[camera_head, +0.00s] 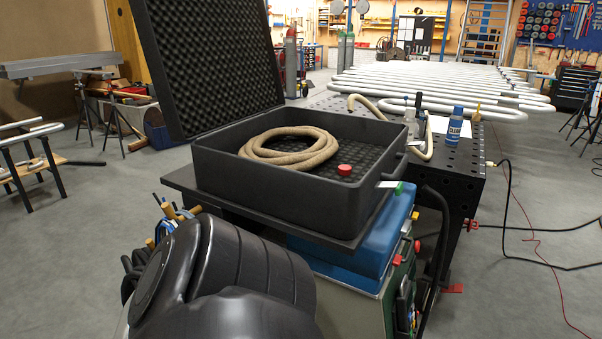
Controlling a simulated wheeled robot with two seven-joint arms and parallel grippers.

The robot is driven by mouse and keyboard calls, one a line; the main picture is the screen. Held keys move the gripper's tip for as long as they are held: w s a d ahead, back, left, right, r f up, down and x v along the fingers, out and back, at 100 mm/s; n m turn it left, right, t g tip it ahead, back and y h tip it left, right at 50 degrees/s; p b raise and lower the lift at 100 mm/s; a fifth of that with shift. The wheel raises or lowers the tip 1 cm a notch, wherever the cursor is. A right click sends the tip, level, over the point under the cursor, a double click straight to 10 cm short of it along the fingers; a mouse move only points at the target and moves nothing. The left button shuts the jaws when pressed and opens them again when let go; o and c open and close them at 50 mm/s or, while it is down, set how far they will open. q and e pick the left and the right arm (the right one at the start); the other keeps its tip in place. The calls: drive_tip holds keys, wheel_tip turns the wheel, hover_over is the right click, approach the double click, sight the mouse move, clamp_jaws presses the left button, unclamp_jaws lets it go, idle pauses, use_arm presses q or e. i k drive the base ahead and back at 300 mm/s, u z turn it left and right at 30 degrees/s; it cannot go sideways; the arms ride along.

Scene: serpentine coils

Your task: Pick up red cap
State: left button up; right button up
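The red cap (345,170) is a small round piece lying on the dark foam floor of an open black case (285,190), near its right side. A coiled tan hose (291,148) lies in the same case to the left of the cap, apart from it. Neither of my grippers shows in the head view. A large dark rounded form, which seems to be part of my own body, fills the lower left.
The case's foam-lined lid (203,60) stands open at its back left. The case rests on a dark board over a blue toolbox (345,268). A perforated dark table (458,165) holding a blue bottle (454,124) stands right. Cables cross the floor at right.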

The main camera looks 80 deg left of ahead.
sight(344, 169)
drive_tip(key=u, duration=1.7)
